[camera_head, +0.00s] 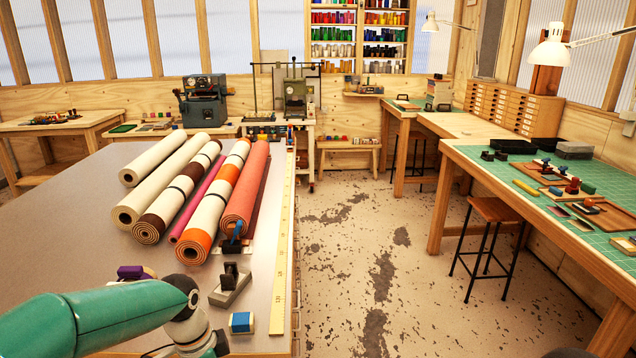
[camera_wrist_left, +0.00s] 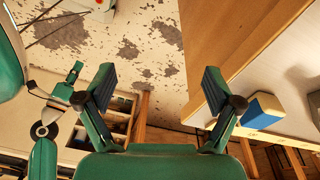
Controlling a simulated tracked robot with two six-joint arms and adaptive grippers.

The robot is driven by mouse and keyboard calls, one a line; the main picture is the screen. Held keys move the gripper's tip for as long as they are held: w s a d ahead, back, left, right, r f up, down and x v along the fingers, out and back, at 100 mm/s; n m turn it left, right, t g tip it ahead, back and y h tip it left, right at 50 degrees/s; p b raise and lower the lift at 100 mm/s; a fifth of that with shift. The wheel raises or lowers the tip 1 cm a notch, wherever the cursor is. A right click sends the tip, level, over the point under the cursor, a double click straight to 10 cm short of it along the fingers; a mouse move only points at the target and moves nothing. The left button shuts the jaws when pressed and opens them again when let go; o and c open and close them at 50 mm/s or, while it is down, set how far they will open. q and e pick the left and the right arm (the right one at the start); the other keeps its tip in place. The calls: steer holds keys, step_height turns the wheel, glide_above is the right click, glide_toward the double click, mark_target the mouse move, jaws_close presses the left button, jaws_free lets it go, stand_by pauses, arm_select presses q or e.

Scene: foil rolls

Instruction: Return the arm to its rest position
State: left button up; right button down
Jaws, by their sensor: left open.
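My left arm (camera_head: 110,318) comes in from the left over the near part of the grey table (camera_head: 60,240). Its gripper end is cut off at the bottom of the head view. In the left wrist view my left gripper (camera_wrist_left: 160,88) is open, with nothing between its fingers. Beyond the fingers are the patchy floor and the table's wooden edge. A blue and white block (camera_head: 242,322) lies on the table just right of the arm; it also shows beside the right finger in the wrist view (camera_wrist_left: 262,110). My right gripper is not in view.
Several rolls, including an orange one (camera_head: 246,188) and a cream one (camera_head: 152,158), lie on the table. A small grey block with a dark top (camera_head: 230,285) and a purple item (camera_head: 135,272) are near my arm. A yellow ruler (camera_head: 283,260) runs along the right edge.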

arm_select(q)
steer(key=s+d+f+n+h, duration=0.1)
steer(key=s+d+f+n, duration=0.15)
steer(key=f, duration=0.45)
steer(key=s+d+f+n+h, duration=0.1)
steer(key=s+d+f+n, duration=0.15)
steer(key=f, duration=0.55)
steer(key=s+d+f+n, duration=0.1)
steer(key=s+f+n, duration=0.9)
steer(key=s, duration=0.4)
steer(key=shift+s+d+f+n+t, duration=0.15)
steer(key=shift+d+n+t, duration=0.15)
steer(key=shift+d+n, duration=0.1)
